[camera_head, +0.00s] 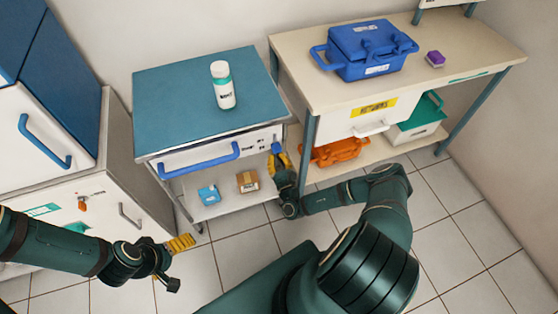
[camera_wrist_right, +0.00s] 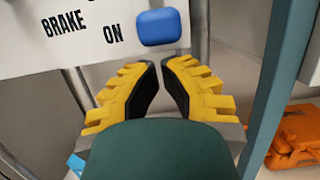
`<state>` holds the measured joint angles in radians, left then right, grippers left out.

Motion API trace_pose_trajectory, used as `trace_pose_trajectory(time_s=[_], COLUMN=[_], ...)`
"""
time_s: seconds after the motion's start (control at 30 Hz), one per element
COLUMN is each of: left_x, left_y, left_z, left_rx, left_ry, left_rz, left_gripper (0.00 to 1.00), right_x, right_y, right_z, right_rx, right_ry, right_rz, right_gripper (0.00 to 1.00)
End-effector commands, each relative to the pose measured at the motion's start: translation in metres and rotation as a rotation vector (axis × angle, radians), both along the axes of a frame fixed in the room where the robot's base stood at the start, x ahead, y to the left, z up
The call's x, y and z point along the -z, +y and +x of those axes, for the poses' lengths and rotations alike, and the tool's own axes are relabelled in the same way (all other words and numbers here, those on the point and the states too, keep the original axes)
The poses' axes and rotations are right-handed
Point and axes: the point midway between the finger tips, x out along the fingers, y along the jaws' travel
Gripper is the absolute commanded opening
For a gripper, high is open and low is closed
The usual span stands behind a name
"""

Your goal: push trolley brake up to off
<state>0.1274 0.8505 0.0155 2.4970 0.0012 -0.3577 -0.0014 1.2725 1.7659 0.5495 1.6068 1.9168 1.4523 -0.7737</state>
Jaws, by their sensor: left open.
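The trolley (camera_head: 160,140) has a blue top, and its white front panel carries the blue brake tab (camera_head: 277,147) at the right end. In the right wrist view the brake tab (camera_wrist_right: 158,27) is a rounded blue block beside the words BRAKE and ON. My right gripper (camera_head: 279,157) is just below the tab. In the wrist view its yellow fingers (camera_wrist_right: 160,63) have a narrow gap between their tips and hold nothing. The tips appear close under the tab; contact cannot be told. My left gripper (camera_head: 192,242) is open and empty above the floor, left of the trolley front.
A white bottle (camera_head: 223,88) stands on the trolley; a blue box (camera_head: 209,195) and a brown box (camera_head: 248,181) are on its lower shelf. The table leg (camera_head: 310,150) rises close right of my right gripper. An orange case (camera_head: 340,151) lies behind it.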

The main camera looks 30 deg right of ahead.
Motion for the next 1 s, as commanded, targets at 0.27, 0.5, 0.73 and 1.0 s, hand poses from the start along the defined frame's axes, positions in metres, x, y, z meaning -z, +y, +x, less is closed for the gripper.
trace_pose_trajectory(time_s=[0.27,0.5,0.73,1.0], left_x=[-0.003,-0.003,-0.018,-0.047], left_y=[0.0,0.0,-0.001,-0.001], left_z=[-0.001,-0.001,-0.003,-0.008], left_rx=[0.001,0.001,0.002,0.005], left_ry=[0.002,0.002,0.008,0.02], left_rz=[0.0,0.0,-0.001,-0.004], left_gripper=[0.97,0.97,0.97,0.97], right_x=[-0.005,-0.005,-0.021,-0.05], right_y=[0.002,0.002,0.002,0.002], right_z=[0.001,0.001,0.001,0.001], right_rx=[0.003,0.003,0.002,0.003], right_ry=[0.0,0.0,0.0,0.0], right_rz=[0.001,0.001,0.0,0.001], right_gripper=[0.0,0.0,0.0,0.0])
